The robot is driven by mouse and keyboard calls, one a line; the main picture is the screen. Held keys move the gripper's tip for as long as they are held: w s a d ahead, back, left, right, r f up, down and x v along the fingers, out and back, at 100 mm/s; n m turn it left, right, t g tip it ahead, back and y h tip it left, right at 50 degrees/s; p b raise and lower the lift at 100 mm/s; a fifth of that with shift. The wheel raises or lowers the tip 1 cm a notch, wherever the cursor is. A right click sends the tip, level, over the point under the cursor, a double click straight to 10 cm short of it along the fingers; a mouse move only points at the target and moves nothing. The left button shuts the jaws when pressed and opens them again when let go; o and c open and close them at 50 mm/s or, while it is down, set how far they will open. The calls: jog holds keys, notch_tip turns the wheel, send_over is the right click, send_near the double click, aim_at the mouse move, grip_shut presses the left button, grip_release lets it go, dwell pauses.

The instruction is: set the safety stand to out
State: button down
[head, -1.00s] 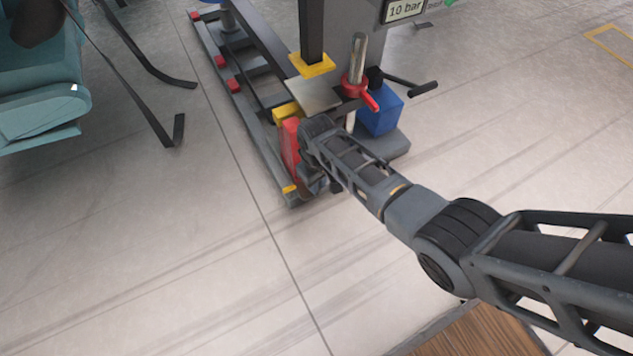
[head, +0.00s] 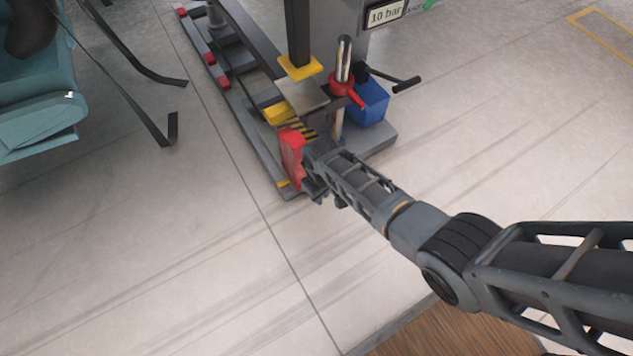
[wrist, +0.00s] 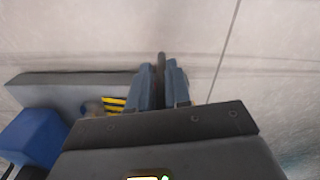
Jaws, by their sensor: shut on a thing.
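A red block (head: 291,157), which looks like part of the safety stand, stands near the front end of the grey base rail. A yellow-and-black striped piece (head: 301,129) lies just behind it and also shows in the wrist view (wrist: 115,104). My gripper (head: 314,180) is at the red block's right side, largely hidden by my arm in the head view. In the wrist view my gripper's two blue-grey fingers (wrist: 159,88) are closed on a thin dark bar (wrist: 160,65). The bar sticks out past the fingertips. How it joins the stand is hidden.
A chrome post with a red collar and handle (head: 343,84) and a blue box (head: 369,102) stand close behind my arm. A dark column with a yellow foot (head: 300,68) rises behind. A teal seat (head: 35,110) is at left. The floor in front is clear.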

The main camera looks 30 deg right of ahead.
jog(key=shift+s+a+f, duration=0.15)
jog(key=shift+s+a, duration=0.25)
jog(key=c, duration=1.2)
grip_release()
jog(key=shift+d, duration=0.1)
jog(key=shift+o, duration=0.2)
jog(key=shift+w, duration=0.1)
jog(key=shift+d+r, duration=0.1)
jog(key=shift+r, duration=0.25)
notch_tip(320, 180, up, 7)
jog(key=p, duration=0.4)
jog(key=shift+r, duration=0.1)
